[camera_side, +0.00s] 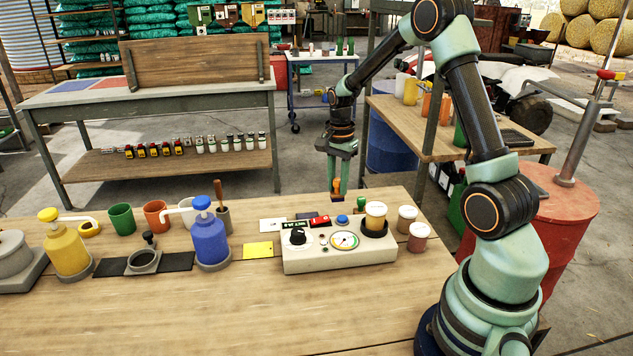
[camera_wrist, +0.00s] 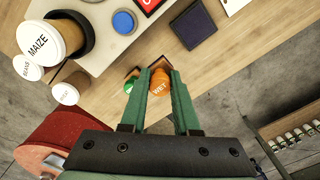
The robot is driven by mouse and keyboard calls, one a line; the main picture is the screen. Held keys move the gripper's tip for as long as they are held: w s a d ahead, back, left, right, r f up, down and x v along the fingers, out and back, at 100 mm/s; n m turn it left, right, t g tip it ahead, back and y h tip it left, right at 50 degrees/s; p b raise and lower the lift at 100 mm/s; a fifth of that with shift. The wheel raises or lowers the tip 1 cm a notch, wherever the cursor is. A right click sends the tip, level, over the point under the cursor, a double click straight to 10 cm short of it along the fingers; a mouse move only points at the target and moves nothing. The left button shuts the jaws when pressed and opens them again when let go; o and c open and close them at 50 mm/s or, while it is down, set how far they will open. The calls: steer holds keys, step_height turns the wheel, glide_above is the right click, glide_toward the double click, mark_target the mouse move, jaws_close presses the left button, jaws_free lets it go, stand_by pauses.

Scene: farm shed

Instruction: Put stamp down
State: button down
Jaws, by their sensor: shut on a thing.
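The stamp (camera_wrist: 160,82) has an orange knob marked WET. My gripper (camera_wrist: 158,77) is shut on it, with the two green fingers on either side of the knob. In the side view my gripper (camera_side: 337,180) points down over the far edge of the wooden bench, with the orange stamp (camera_side: 337,187) between its fingertips. The stamp's underside is hidden in the wrist view. A green knob (camera_wrist: 132,78) shows just left of the fingers; its base is hidden. A dark square pad (camera_wrist: 194,25) lies on the bench ahead of the fingers.
A white control box (camera_side: 300,262) with dial, gauge and blue button stands in front of my gripper. A MAIZE jar (camera_side: 376,218) sits on it, with smaller jars (camera_side: 407,218) to the right. A white card (camera_side: 272,225) and yellow card (camera_side: 258,249) lie left.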

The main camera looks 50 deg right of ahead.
mark_target(337, 200)
steer(key=shift+f, duration=2.95)
steer(key=shift+f, duration=0.15)
steer(key=c, duration=0.6)
jaws_free()
steer(key=shift+c, duration=0.2)
